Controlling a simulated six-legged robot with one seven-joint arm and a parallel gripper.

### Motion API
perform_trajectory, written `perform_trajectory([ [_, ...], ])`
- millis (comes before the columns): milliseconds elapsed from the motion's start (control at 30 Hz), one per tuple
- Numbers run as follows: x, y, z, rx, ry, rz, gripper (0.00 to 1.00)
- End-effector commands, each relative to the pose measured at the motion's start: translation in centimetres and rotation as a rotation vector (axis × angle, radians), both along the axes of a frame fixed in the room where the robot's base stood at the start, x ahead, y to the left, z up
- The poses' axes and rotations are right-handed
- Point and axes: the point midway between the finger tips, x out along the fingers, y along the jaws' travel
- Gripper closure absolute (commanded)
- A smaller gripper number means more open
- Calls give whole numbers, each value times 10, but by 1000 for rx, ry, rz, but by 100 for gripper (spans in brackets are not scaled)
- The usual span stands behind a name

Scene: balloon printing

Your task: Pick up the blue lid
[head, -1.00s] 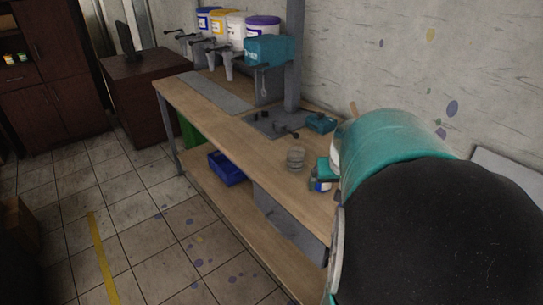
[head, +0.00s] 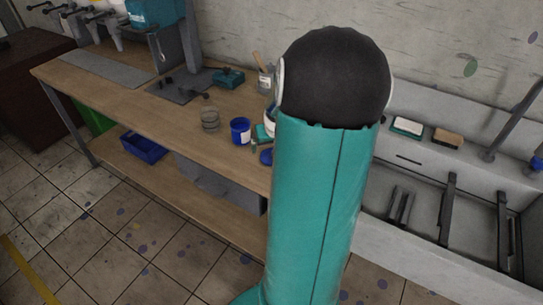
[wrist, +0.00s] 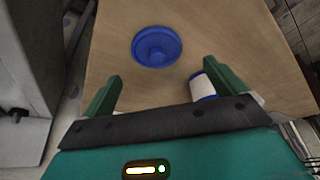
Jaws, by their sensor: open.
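The round blue lid (wrist: 156,46) lies flat on the wooden bench in the wrist view, beyond my fingertips and between their lines. In the head view the blue lid (head: 266,157) shows at the bench's front edge, partly hidden by my arm. My gripper (wrist: 163,76) is open and empty, its two green fingers apart and pointing toward the lid side. In the head view my arm hides most of the gripper. A white and blue container (wrist: 202,86) is close to the right finger in the wrist view.
A blue jar (head: 240,131) and a stack of clear round pieces (head: 210,119) stand on the wooden bench (head: 110,92) left of my arm. A teal box (head: 229,78) is behind them. A grey sink unit (head: 425,162) is at the right.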

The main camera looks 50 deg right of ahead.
Motion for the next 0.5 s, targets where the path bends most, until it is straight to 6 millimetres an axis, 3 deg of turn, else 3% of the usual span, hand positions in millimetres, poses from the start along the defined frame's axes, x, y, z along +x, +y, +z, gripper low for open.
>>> perform_trajectory([
  [300,9,-10,-41,2,1,2,4],
  [500,10,-12,-46,0,0,0,4],
])
